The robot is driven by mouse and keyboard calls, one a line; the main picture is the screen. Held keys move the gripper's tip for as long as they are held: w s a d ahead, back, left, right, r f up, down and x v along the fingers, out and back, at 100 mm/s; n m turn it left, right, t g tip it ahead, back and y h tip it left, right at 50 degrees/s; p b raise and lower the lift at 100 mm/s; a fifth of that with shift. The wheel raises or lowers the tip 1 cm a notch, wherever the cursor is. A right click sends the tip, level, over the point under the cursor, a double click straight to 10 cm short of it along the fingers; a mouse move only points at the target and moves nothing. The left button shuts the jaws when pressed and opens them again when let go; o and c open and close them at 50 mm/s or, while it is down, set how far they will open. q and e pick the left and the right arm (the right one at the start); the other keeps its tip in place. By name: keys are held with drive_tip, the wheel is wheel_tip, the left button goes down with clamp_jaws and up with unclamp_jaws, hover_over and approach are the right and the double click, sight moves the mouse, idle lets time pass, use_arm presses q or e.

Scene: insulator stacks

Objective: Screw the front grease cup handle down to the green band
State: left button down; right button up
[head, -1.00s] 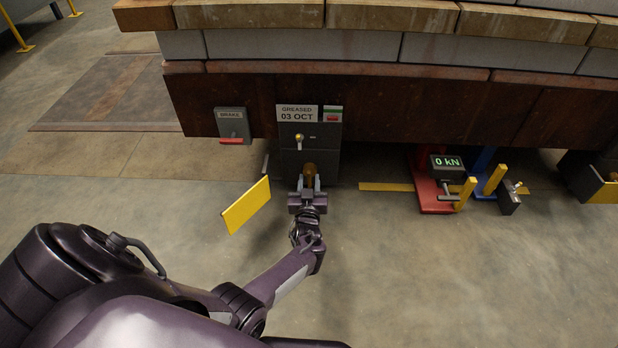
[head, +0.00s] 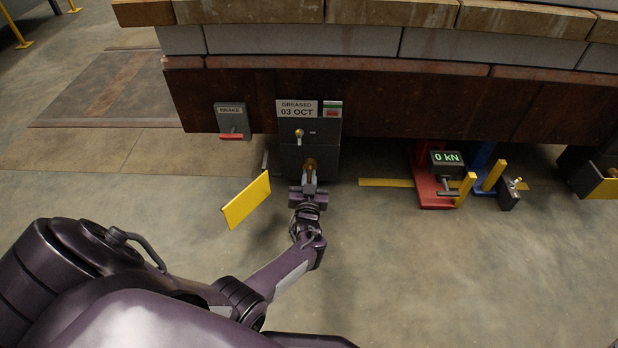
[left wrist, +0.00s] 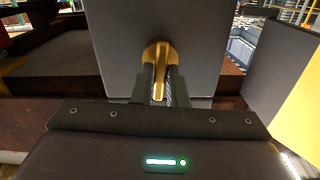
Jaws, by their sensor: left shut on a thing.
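The front grease cup (head: 309,165) is a brass-coloured fitting low on a dark grey housing (head: 325,155). My left gripper (head: 309,178) reaches it from below and is shut on its handle. In the left wrist view the brass handle (left wrist: 159,75) shows between the two fingers (left wrist: 160,88), against the grey housing face. The fingers hide part of it. I cannot make out a green band on the cup. A small plate with green and red bands (head: 331,109) is beside the "GREASED 03 OCT" sign (head: 297,109). My right gripper is not in view.
A brass knob (head: 299,133) sits on the housing above the cup. A brake box with a red handle (head: 233,122) is to the left. A yellow panel (head: 246,202) stands left of my gripper. A jack with a 0 kN display (head: 445,158) is right. Floor in front is clear.

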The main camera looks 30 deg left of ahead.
use_arm(q)
drive_tip(key=m, duration=1)
drive_tip(key=shift+w+d+m, duration=0.1)
drive_tip(key=shift+m, duration=0.3)
drive_tip(key=m, duration=0.5)
drive_tip(key=shift+f, duration=0.15)
drive_tip(key=m, duration=0.5)
drive_tip(key=shift+f, duration=0.1)
drive_tip(key=shift+m, duration=0.3)
drive_tip(key=c, duration=1.5)
unclamp_jaws()
